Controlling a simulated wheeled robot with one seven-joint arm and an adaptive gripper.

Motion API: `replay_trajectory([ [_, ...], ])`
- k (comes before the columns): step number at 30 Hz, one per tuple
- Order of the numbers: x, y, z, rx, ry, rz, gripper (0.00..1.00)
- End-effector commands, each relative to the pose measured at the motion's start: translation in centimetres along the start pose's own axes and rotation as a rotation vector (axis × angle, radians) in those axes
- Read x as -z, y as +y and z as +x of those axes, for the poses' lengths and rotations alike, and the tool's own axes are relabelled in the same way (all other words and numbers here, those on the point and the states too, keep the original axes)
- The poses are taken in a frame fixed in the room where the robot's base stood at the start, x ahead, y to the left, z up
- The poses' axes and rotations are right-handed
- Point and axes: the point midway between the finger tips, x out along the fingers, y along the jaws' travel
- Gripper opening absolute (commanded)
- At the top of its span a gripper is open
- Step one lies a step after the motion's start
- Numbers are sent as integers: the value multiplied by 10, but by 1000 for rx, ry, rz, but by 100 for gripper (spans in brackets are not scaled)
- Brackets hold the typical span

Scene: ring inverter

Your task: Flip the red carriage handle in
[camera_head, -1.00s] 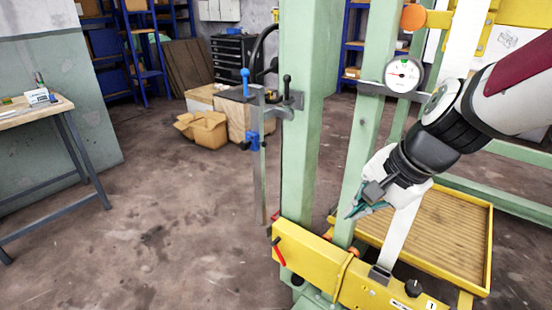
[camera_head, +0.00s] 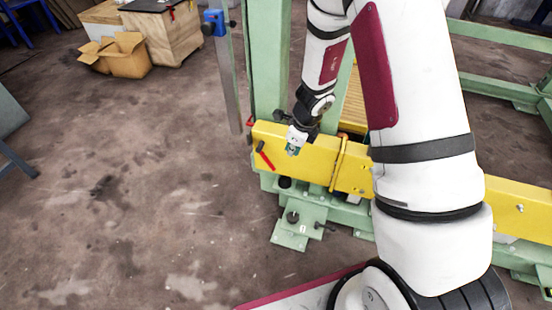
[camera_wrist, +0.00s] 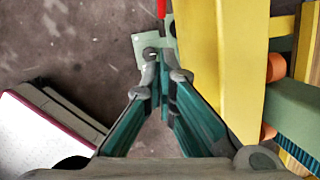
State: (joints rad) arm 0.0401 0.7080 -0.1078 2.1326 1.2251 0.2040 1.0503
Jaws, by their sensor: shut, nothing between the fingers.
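The red carriage handle (camera_head: 266,160) is a short red lever on the left end of the yellow beam (camera_head: 312,158), slanting down to the right. My gripper (camera_head: 292,150) is in front of the beam, a little right of the handle and apart from it in the picture. Its fingers are shut and empty. In the wrist view, my gripper (camera_wrist: 164,72) points down along the yellow beam (camera_wrist: 205,50). A bit of red (camera_wrist: 161,8) shows at the top edge there, beyond the fingertips; most of it is out of frame.
A green post (camera_head: 270,60) stands behind the beam's left end, with a grey upright bar (camera_head: 230,85) to its left. A green foot plate (camera_head: 290,232) juts out below. The floor at left is clear, with an open cardboard box (camera_head: 125,58) farther back.

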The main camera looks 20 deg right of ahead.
Motion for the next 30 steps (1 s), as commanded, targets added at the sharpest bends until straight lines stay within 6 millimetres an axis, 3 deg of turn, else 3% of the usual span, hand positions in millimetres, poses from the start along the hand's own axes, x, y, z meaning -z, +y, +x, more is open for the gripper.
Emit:
replay_trajectory([
  [18,-3,2,102,-3,0,-7,0],
  [24,-23,1,116,-2,-1,-8,0],
  [30,-29,1,122,-1,-1,-6,0],
])
